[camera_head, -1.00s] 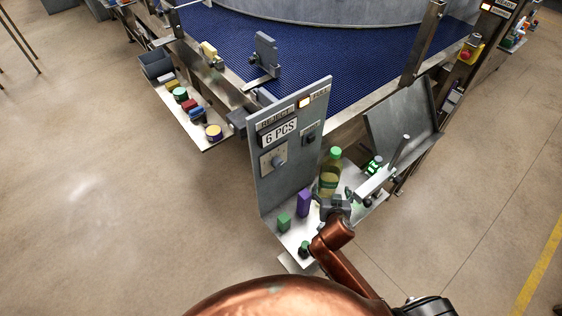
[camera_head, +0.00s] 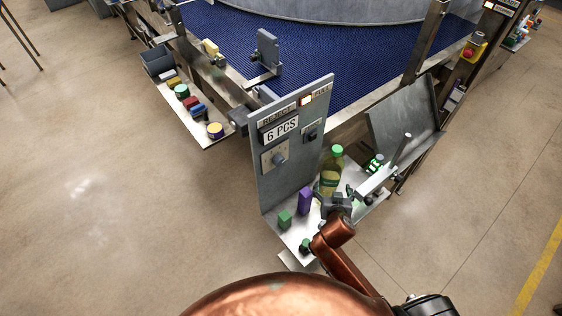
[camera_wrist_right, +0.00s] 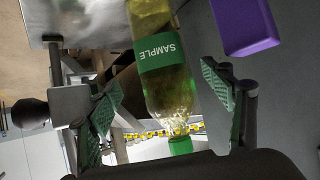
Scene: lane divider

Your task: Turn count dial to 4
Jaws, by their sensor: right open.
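The count dial (camera_head: 279,159) is a grey knob on a light square plate, on the upright grey panel. A display on the panel (camera_head: 281,130) reads 6 PCS. The dial's pointer setting is too small to read. My right gripper (camera_head: 337,203) is in front of the shelf, to the right of and below the dial, apart from it. In the right wrist view its two green-padded fingers (camera_wrist_right: 165,105) are spread. A bottle labelled SAMPLE (camera_wrist_right: 165,60) shows between and beyond them; I cannot tell if they touch it. My left gripper is not in view.
The shelf (camera_head: 288,236) holds a green block (camera_head: 285,219), a purple block (camera_head: 305,200) and the green-capped bottle (camera_head: 331,170). A second, smaller knob (camera_head: 311,133) sits right of the display. A tilted grey chute (camera_head: 400,115) stands at right. Floor left of the panel is clear.

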